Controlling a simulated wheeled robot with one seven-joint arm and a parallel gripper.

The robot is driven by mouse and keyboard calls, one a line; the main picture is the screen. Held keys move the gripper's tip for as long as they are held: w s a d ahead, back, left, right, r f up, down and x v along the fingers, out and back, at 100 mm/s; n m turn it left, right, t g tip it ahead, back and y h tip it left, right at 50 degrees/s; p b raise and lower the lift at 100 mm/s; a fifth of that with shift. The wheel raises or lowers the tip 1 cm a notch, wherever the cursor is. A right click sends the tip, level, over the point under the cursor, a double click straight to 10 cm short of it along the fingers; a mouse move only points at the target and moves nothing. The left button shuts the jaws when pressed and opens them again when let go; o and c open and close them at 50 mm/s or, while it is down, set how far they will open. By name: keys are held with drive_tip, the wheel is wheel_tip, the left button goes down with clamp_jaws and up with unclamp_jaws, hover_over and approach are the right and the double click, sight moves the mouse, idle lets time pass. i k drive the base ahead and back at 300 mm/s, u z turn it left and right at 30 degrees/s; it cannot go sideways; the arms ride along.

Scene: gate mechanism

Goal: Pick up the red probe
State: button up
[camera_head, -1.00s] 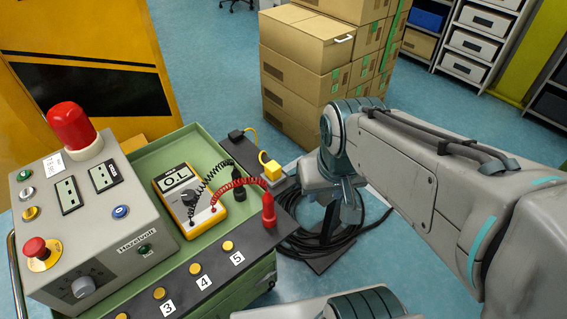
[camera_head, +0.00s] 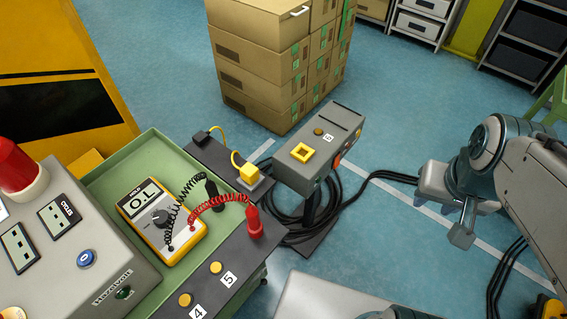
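The red probe (camera_head: 254,222) stands upright on the dark front ledge of the green cart, joined by a coiled red cable to the yellow multimeter (camera_head: 161,219), whose display reads "O.L". A black probe (camera_head: 211,189) stands behind it with a coiled black cable. My gripper (camera_head: 439,222) is at the right, over the floor, well apart from the red probe, with nothing seen in it. Its fingers are small and partly hidden, so its opening is unclear.
A grey box on a stand (camera_head: 318,150) with a yellow square stands between the cart and my arm. A grey control panel (camera_head: 85,250) is at the left. Cardboard boxes (camera_head: 262,75) are stacked behind.

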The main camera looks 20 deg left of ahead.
sight(254, 226)
drive_tip(key=k, duration=0.85)
drive_tip(key=u, duration=1.1)
drive_tip(key=i, duration=0.5)
drive_tip(key=u, duration=0.05)
